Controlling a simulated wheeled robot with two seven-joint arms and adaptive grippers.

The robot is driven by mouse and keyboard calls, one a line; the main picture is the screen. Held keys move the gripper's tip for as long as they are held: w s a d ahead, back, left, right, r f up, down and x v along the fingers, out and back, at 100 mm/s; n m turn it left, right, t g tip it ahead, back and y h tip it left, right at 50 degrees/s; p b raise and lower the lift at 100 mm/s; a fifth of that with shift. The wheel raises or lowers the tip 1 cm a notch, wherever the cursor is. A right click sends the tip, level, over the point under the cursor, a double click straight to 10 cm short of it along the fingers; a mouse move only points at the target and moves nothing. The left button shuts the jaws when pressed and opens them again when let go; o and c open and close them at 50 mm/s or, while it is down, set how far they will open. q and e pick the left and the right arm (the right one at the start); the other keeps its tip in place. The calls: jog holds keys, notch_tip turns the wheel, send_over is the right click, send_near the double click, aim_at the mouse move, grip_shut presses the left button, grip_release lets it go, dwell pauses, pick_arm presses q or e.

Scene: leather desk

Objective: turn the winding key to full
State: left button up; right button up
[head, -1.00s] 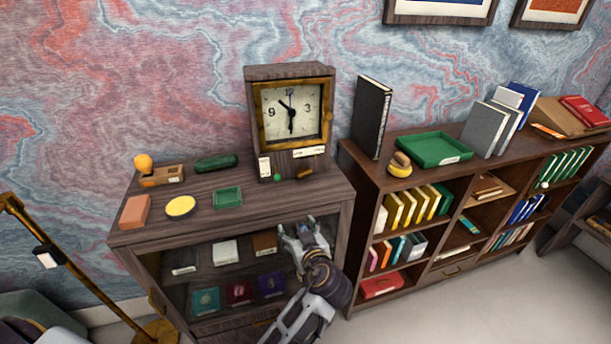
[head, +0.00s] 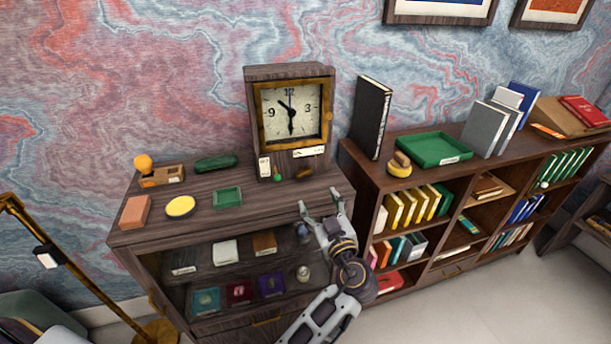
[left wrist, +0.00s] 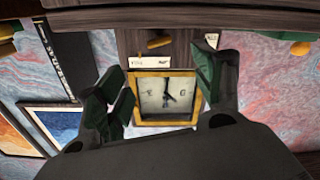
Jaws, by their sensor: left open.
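The dark wooden clock (head: 253,100) with a brass-framed dial stands at the back of the cabinet top. A small brass piece, apparently the winding key (head: 304,173), sits low on its front, beside a green knob (head: 278,178). In the left wrist view the picture is inverted; the key (left wrist: 159,41) lies above the dial (left wrist: 167,97), between my fingers in the picture. My left gripper (head: 320,200) is open and empty, in front of the cabinet's top right edge and short of the key. The left wrist view shows its spread fingers (left wrist: 160,72). My right gripper is not in view.
A bookcase (head: 365,196) with a tall black binder (head: 371,118) stands close on the right. The cabinet top before the clock is clear.

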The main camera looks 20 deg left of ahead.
aim_at(305, 174)
pick_arm(q)
jog(key=p+x, duration=0.4)
jog(key=x, duration=0.7)
jog(key=shift+a+r, duration=0.1)
jog(key=shift+r, duration=0.05)
jog(key=shift+p+x, duration=0.45)
jog(key=shift+x, duration=0.8)
jog(key=c, duration=1)
jog(key=shift+f, duration=0.2)
